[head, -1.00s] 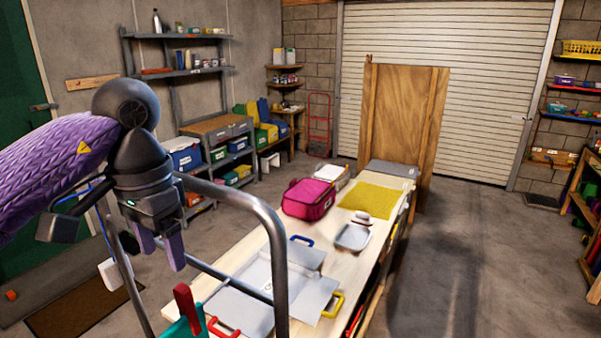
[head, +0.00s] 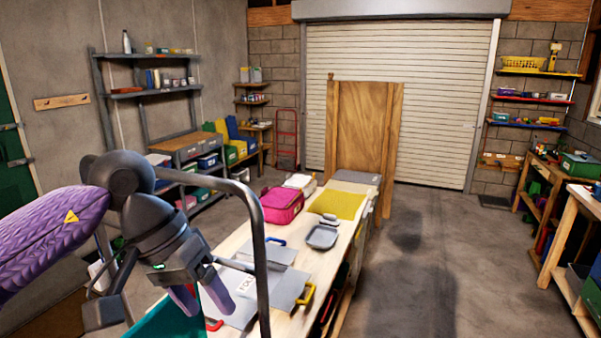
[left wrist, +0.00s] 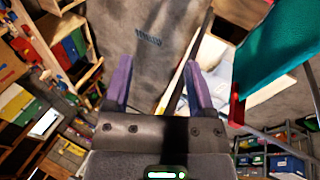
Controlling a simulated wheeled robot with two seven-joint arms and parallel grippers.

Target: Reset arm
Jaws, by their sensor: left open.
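My left arm comes in from the left of the head view in a purple knitted sleeve. Its gripper (head: 200,299) is open and empty, in the air at the near left end of the wooden table (head: 300,268), beside a grey metal rail (head: 259,255). In the left wrist view the two purple fingers (left wrist: 158,85) stand apart with nothing between them. My right gripper is not in view.
A teal panel (left wrist: 275,50) is close to the gripper. On the table are grey folding boards (head: 285,285), a pink bag (head: 282,205), a yellow mat (head: 337,204) and a grey tray (head: 321,237). Floor (head: 435,270) right of the table is clear.

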